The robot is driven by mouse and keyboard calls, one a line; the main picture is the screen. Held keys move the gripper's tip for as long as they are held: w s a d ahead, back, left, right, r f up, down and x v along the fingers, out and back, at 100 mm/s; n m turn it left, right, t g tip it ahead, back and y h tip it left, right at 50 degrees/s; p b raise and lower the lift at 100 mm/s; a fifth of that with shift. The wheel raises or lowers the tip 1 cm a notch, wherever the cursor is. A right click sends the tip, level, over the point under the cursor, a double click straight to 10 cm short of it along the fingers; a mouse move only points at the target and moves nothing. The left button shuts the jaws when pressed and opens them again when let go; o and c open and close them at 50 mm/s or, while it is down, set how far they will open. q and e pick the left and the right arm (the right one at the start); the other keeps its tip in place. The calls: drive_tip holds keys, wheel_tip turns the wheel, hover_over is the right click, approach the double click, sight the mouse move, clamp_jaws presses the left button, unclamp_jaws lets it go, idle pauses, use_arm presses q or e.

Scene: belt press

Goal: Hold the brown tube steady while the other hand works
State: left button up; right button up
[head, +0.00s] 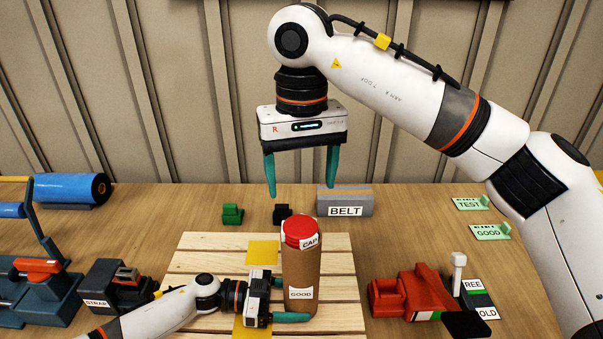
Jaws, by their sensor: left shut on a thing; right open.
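The brown tube (300,268) stands upright on the slatted wooden pallet (338,268). It has a red cap (299,229) labelled CAP on top and a GOOD label low on its side. My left gripper (297,302) is shut on the tube's lower part from the left. One teal finger passes in front below the label; the other is mostly hidden behind the tube. My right gripper (301,188), marked R, points down with its fingers apart and empty, above and behind the red cap.
A grey BELT box (345,202), a green block (232,214) and a black block stand behind the pallet. A STRAP tool (118,288) is left; a red tool (408,294) and REE/OLD stand are right. TEST and GOOD cards lie back right.

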use_arm(q)
drive_tip(key=o, duration=0.9)
drive_tip(key=shift+r, duration=0.1)
drive_tip(key=shift+c, duration=0.2)
